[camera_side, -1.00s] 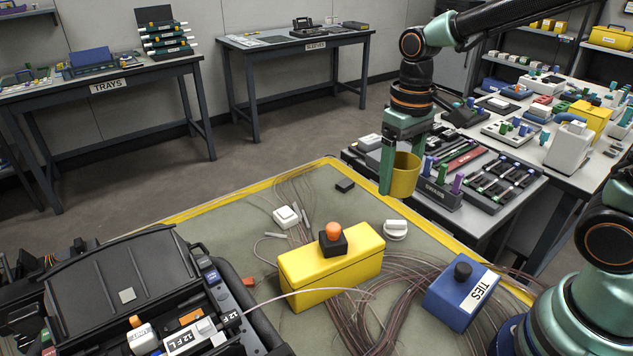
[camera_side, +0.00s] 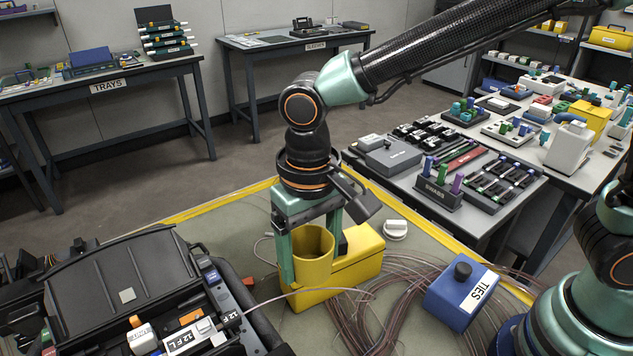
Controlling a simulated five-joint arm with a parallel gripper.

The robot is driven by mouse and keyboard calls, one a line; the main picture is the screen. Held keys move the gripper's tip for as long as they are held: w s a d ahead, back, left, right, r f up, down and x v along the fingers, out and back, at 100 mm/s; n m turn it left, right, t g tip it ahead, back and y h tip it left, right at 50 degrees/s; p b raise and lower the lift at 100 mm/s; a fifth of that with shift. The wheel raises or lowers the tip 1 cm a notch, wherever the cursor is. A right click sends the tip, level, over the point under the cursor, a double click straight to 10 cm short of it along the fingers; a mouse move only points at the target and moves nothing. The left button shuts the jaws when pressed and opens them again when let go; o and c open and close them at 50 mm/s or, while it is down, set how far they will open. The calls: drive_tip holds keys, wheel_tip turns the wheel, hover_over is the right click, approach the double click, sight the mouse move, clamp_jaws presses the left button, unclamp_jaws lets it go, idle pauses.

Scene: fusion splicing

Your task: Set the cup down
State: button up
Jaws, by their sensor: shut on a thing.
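The yellow cup (camera_side: 312,260) is upright, with its open top facing up. My gripper (camera_side: 312,238) is shut on it, with green fingers at its sides. The cup appears in front of the yellow box (camera_side: 362,258) and overlaps its left part in the picture. The cup's base is near the level of the mat, but I cannot tell whether it touches anything. The box's orange-topped black knob is hidden behind my gripper and the cup.
A green-grey mat (camera_side: 225,240) with a yellow edge covers the bench. A black splicer case (camera_side: 130,280) is at left. A blue TIES box (camera_side: 460,296), loose fibres (camera_side: 395,295) and a white round piece (camera_side: 395,229) are at right.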

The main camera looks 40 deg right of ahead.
sight(312, 330)
wheel_tip(312, 330, down, 16)
drive_tip(key=shift+r, duration=0.25)
drive_tip(key=shift+f, duration=0.15)
drive_tip(key=o, duration=1.4)
wheel_tip(312, 330, up, 12)
drive_tip(key=shift+d+r, duration=0.1)
drive_tip(key=w+d+r+t+y, duration=0.1)
drive_tip(key=w+d+r+t, duration=0.1)
drive_tip(key=d+r, duration=0.6)
drive_tip(key=d, duration=0.3)
drive_tip(key=shift+w+d, duration=0.25)
drive_tip(key=shift+d, duration=0.1)
drive_tip(key=s+d+r+t, duration=0.1)
drive_tip(key=d, duration=0.3)
drive_tip(key=s+d+r+t, duration=0.1)
drive_tip(key=d, duration=0.3)
drive_tip(key=s+d+r+t+h, duration=0.1)
drive_tip(key=d+r, duration=0.1)
drive_tip(key=d, duration=0.2)
drive_tip(key=shift+s+r+t, duration=0.1)
drive_tip(key=shift+t, duration=0.2)
drive_tip(key=shift+c, duration=0.9)
drive_tip(key=shift+s+d, duration=0.1)
drive_tip(key=c, duration=0.8)
